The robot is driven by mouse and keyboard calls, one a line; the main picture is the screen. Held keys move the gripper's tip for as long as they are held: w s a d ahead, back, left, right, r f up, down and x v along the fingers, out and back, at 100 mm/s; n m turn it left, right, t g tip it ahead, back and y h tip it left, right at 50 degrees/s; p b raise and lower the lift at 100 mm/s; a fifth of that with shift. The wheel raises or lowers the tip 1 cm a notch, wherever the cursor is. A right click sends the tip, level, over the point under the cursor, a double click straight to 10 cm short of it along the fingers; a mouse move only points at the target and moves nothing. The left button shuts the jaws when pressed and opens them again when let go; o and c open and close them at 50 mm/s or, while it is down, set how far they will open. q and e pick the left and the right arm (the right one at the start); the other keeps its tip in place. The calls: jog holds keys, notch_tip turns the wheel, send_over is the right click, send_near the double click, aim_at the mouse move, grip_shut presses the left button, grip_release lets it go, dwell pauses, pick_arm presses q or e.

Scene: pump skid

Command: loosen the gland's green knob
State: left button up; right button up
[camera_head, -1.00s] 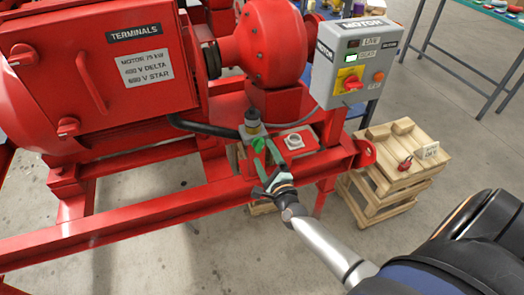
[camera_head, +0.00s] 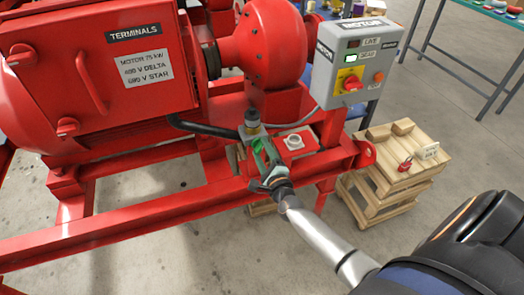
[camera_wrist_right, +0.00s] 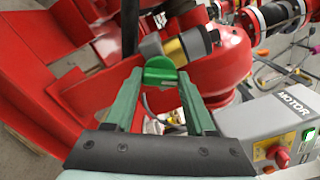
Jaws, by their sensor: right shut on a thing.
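The green knob (camera_wrist_right: 160,72) sits between the two fingertips of my right gripper (camera_wrist_right: 160,78) in the right wrist view, and the jaws are shut on it. In the head view the right gripper (camera_head: 265,158) reaches in from the lower right over the red skid frame. Only a little bright green of the knob (camera_head: 260,147) shows there between the fingers. The grey gland body (camera_head: 252,124) stands just behind it, with a black cable running left. My left gripper is not in view.
The red skid rail (camera_head: 130,232) runs below the gland. A white nut-like fitting (camera_head: 293,141) is close to the right of the fingers. The grey motor control box (camera_head: 350,68) stands behind right. A wooden crate (camera_head: 425,165) with a red padlock-like item is at the right.

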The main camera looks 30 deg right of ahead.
grip_shut()
